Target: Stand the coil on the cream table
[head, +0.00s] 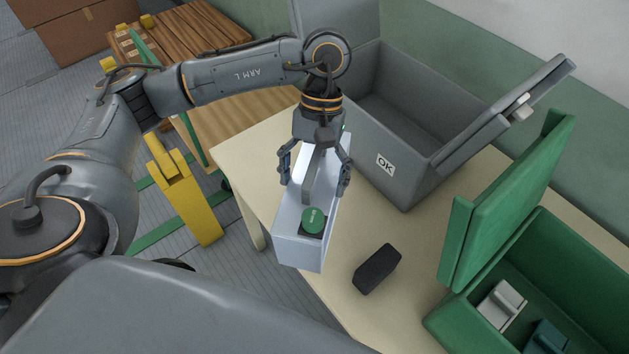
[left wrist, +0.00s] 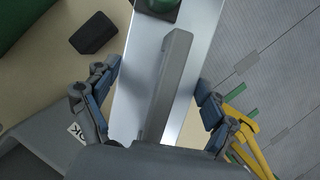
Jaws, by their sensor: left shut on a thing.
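A long white box (head: 297,250) carries a grey bar (head: 322,172) and a green round cap (head: 314,216) on a dark square base. My left gripper (head: 315,184) has a finger on each long side of it and is shut on it. In the left wrist view the white box (left wrist: 136,92) lies between the fingers (left wrist: 158,92), with the grey bar (left wrist: 168,85) along its middle. I cannot tell whether the box touches the cream table (head: 350,215). A black block (head: 377,269) lies apart on the table. Which thing is the coil is not clear. My right gripper is out of view.
A grey open box marked OK (head: 400,180) stands behind the white box. A green open case (head: 540,245) at the right holds a white part (head: 500,304) and a teal part (head: 546,338). A yellow stand (head: 186,195) and wooden table (head: 190,45) are at the left.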

